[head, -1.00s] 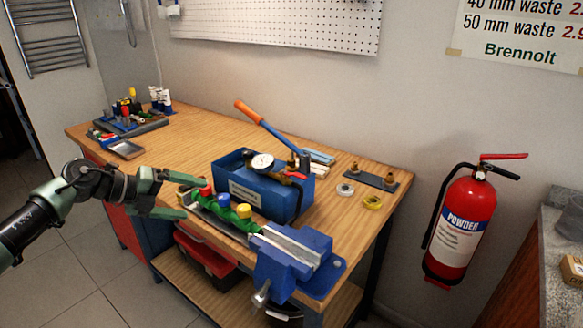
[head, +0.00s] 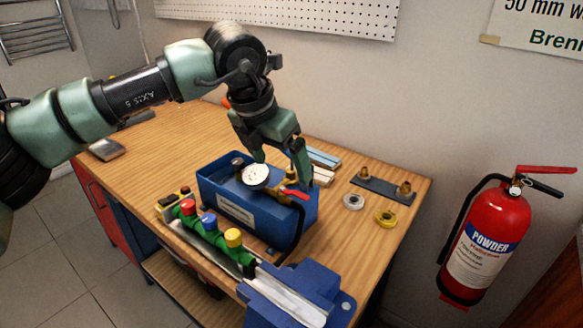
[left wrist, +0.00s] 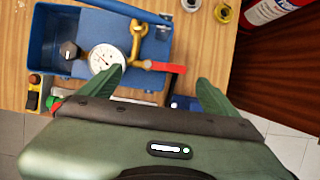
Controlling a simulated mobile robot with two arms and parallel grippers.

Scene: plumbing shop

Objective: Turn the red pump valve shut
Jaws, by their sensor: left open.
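The red pump valve (head: 297,194) is a small red lever on the brass fitting at the right end of the blue test pump (head: 228,210). It also shows in the left wrist view (left wrist: 168,68), pointing right from the brass piece beside the white gauge (left wrist: 104,57). My left gripper (head: 280,172) points down above the pump, its fingers open. In the left wrist view the red lever lies beyond and between the two green fingertips, with a gap visible on both sides. I cannot tell whether a finger touches it. My right gripper is not in view.
A blue vise (head: 300,290) and a green manifold with coloured caps (head: 212,230) stand along the front edge. A white tape roll (head: 353,201) and a yellow one (head: 385,217) lie right of the pump. A fire extinguisher (head: 485,245) hangs on the wall.

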